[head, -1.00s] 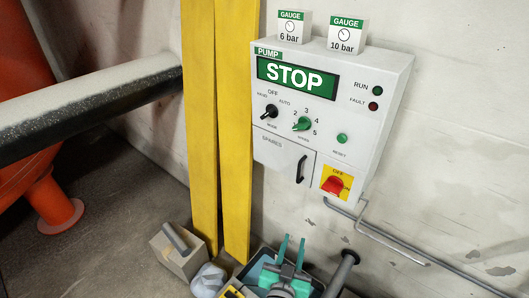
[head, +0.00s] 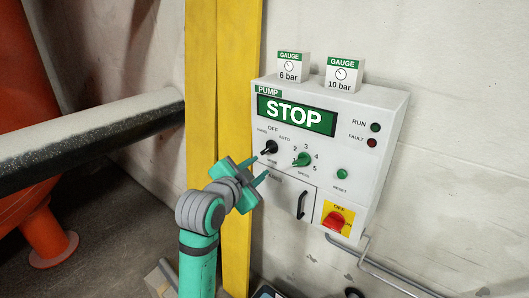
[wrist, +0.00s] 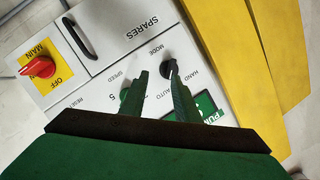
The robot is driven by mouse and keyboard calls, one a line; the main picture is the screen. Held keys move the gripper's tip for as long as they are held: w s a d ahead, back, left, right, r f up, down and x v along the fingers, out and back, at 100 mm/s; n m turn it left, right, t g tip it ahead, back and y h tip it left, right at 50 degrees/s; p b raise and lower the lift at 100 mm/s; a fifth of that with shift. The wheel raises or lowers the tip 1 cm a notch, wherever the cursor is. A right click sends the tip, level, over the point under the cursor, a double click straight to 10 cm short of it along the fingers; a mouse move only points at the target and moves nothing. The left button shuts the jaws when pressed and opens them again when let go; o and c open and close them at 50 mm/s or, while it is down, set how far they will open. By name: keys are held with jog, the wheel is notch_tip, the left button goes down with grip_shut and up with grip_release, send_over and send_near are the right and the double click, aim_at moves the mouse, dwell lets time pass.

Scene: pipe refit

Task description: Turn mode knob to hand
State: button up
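The black mode knob (head: 269,147) is on the white pump panel (head: 366,177), under the labels HAND, OFF and AUTO. Its handle slants from lower left to upper right, with the upper end toward AUTO. My gripper (head: 262,166) is in front of the panel, just below the knob, with its fingers apart and empty. In the wrist view, turned nearly upside down, the knob (wrist: 169,69) is at the tip of the right-hand finger, which partly covers it. I cannot tell whether they touch.
The green speed knob (head: 301,159) is close to the right of the mode knob. The spares door handle (head: 301,204) and red main switch (head: 335,220) are lower. Yellow posts (head: 238,90) stand left of the panel. Two gauge boxes (head: 343,74) sit on top.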

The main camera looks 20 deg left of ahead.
aim_at(265, 151)
jog(key=shift+m, duration=0.5)
jog(key=w, duration=0.8)
jog(key=shift+w+a+r, duration=0.1)
jog(key=shift+w+a, duration=0.2)
jog(key=shift+a, duration=0.1)
jog(key=shift+w+a, duration=0.1)
jog(key=shift+w, duration=0.5)
jog(key=shift+c, duration=0.2)
grip_shut()
